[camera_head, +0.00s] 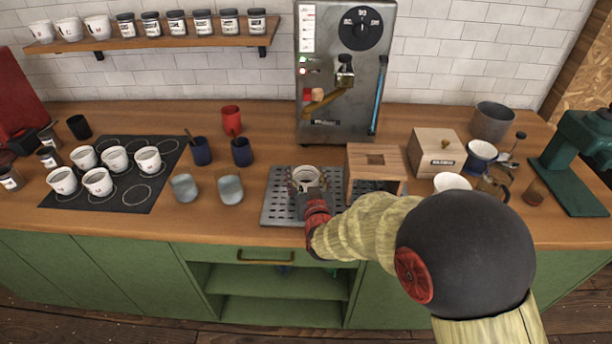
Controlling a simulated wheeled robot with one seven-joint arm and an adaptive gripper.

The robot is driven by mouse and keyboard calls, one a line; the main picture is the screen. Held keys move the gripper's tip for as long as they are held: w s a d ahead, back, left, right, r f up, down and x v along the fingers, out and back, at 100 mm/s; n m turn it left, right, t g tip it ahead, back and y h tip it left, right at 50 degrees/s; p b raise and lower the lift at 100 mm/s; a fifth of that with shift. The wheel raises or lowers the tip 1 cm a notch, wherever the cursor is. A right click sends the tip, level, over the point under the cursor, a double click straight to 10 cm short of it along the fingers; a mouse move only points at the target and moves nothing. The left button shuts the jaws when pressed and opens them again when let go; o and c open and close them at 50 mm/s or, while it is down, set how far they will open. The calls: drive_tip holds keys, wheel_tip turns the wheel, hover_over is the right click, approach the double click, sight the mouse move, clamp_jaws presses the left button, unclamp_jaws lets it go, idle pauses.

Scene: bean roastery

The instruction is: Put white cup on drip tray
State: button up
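The white cup (306,174) is over the left part of the perforated metal drip tray (273,209), in front of the grey coffee machine. It looks upright, with its open top facing up. My gripper (307,187) reaches it from the front, with dark fingers on both sides of the cup, and appears shut on it. The hand hides the cup's lower front, so I cannot tell whether its base touches the tray.
A wooden stand (376,158) is close on the right. Two grey-blue cups (230,190) stand to the left. Several white cups (115,160) sit on a black mat (128,192) farther left. The coffee machine (343,75) rises behind the tray.

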drive_tip(key=o, duration=0.4)
drive_tip(key=shift+r, duration=0.2)
drive_tip(key=p+v, duration=0.3)
drive_tip(key=v, duration=0.7)
drive_tip(key=shift+s+r, duration=0.15)
drive_tip(key=shift+s, duration=0.05)
drive_tip(key=shift+v, duration=0.75)
drive_tip(key=s+d+r+g, duration=0.5)
drive_tip(key=s+d+r, duration=0.1)
drive_tip(key=d+r, duration=0.15)
drive_tip(key=s+d+r+g+h, duration=0.1)
drive_tip(key=s+d+g, duration=0.1)
drive_tip(key=s, duration=0.4)
drive_tip(key=s+d+r+m+g, duration=0.1)
drive_tip(key=s+d, duration=0.3)
drive_tip(key=s, duration=0.3)
drive_tip(key=s+d+r+g+h, duration=0.1)
drive_tip(key=s+d+r+g, duration=0.1)
drive_tip(key=s+d, duration=0.2)
drive_tip(key=shift+s+m+g+h+p, duration=0.3)
drive_tip(key=shift+s+m+p, duration=0.1)
drive_tip(key=shift+s, duration=1.35)
